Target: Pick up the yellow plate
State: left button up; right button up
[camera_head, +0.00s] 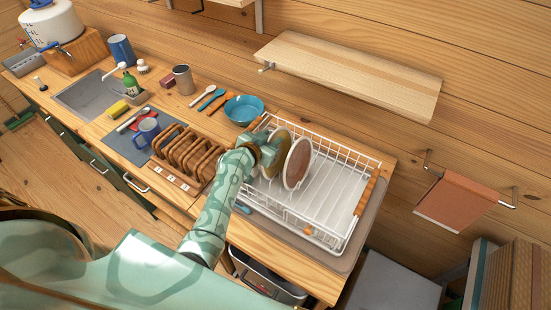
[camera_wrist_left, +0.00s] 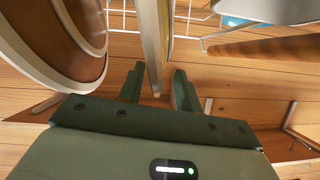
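The yellow plate (camera_head: 283,147) stands on edge in the white wire dish rack (camera_head: 328,228), left of a brown plate with a pale rim (camera_head: 298,163). My left gripper (camera_head: 265,149) is at the yellow plate's left side and hides part of it. In the left wrist view the yellow plate shows edge-on (camera_wrist_left: 153,40) between the two fingers of my left gripper (camera_wrist_left: 158,76). The fingers are apart, with a gap visible beside the plate edge. The brown plate also shows at the left there (camera_wrist_left: 60,40). My right gripper is not in view.
A blue bowl (camera_head: 244,109) and a wooden rack (camera_head: 187,154) stand left of the dish rack. A wooden shelf (camera_head: 350,75) is on the wall above. The right half of the dish rack is empty.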

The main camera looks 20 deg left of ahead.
pick_arm(q)
jog(key=shift+x, duration=0.95)
jog(key=shift+s+r, duration=0.1)
jog(key=shift+s, duration=0.05)
grip_shut()
dwell(0.5)
